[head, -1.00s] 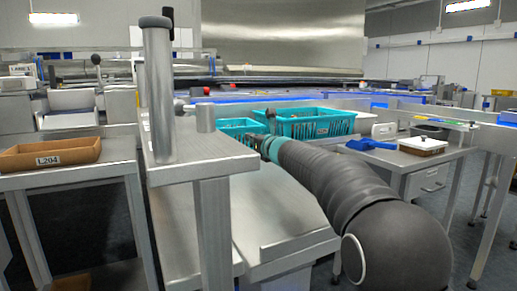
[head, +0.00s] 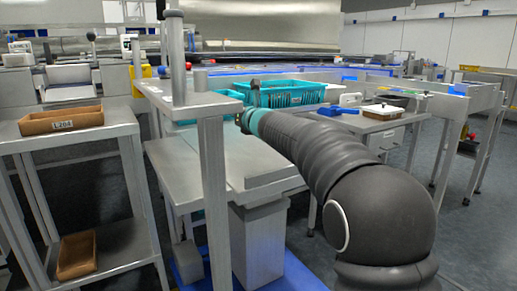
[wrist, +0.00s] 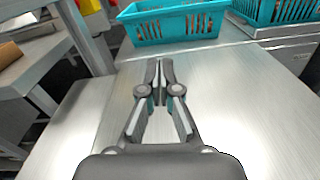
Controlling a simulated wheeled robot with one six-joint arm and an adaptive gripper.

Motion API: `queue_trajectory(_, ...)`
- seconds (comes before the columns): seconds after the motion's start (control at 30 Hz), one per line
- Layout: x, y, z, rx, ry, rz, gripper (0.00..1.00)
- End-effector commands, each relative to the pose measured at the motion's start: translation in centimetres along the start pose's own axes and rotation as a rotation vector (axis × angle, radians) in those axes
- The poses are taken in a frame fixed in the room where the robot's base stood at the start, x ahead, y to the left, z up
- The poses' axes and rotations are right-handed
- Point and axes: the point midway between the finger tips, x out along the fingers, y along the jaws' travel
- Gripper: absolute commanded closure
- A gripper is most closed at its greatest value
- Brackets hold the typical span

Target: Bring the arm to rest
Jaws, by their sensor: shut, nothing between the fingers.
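My gripper (wrist: 160,82) shows in the wrist view with its fingertips together and nothing between them. It hangs over a bare steel table top (wrist: 245,105). In the head view my dark arm reaches from the lower right toward the middle, and the gripper itself is mostly hidden behind the arm's end. A teal basket (wrist: 175,24) stands beyond the fingertips at the far edge of the table, apart from them.
A second teal basket (head: 290,94) stands to the right of the first. A steel post (head: 176,60) rises close by on the left. A brown tray labelled L204 (head: 62,121) sits on a left-hand table, with another brown tray (head: 76,256) on its lower shelf. A blue scoop (head: 338,109) lies at right.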

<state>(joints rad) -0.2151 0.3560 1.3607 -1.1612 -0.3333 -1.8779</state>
Motion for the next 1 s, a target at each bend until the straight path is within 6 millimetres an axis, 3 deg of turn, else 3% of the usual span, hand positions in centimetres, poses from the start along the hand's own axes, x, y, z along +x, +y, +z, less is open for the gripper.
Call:
queue_trajectory(0.27,-4.2,-2.4,2.0,0.251,-0.008,-0.127,1.0)
queue_trajectory(0.47,-9.2,-4.6,3.0,0.539,-0.029,-0.265,1.0)
queue_trajectory(0.6,-15.2,-6.5,2.9,0.851,-0.069,-0.416,1.0)
queue_trajectory(0.73,-21.7,-7.7,1.4,1.18,-0.122,-0.573,1.0)
queue_trajectory(1.0,-35.6,-7.2,-4.8,1.845,-0.307,-0.907,1.0)
